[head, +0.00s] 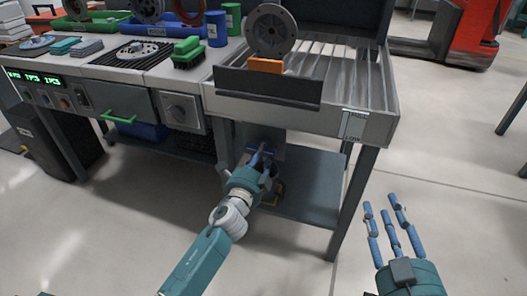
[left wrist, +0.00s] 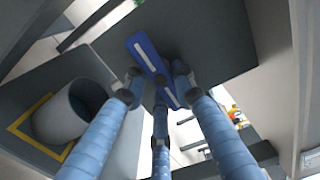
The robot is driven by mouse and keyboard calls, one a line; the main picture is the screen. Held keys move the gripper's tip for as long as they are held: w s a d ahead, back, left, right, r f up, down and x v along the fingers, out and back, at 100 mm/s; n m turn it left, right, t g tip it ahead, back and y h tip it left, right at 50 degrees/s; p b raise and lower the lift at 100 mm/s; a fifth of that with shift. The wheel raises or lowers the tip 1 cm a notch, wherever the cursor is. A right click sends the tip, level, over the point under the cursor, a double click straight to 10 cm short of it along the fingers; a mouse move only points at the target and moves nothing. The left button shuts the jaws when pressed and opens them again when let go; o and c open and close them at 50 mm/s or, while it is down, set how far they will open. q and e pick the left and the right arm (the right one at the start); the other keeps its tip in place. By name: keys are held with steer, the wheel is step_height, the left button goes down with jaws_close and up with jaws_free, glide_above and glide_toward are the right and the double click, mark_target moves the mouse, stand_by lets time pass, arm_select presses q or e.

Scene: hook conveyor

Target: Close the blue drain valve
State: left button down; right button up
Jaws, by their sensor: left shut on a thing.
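The blue drain valve handle (left wrist: 147,54) shows in the left wrist view as a flat blue bar with a white stripe, slanting from upper left to lower right. My left gripper (left wrist: 154,82) has its fingers closed around the bar, and they hide part of it. In the head view my left gripper (head: 264,157) reaches under the right part of the bench, where the handle is mostly hidden behind the fingers. My right gripper (head: 386,217) is open and empty, with its fingers spread, at the lower right over the floor.
A bench leg (head: 350,205) stands between the arms.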

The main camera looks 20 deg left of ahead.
stand_by(0.3)
arm_select(q)
steer(key=c, duration=1.4)
jaws_free()
steer(key=s, duration=1.2)
steer(key=shift+a, duration=0.15)
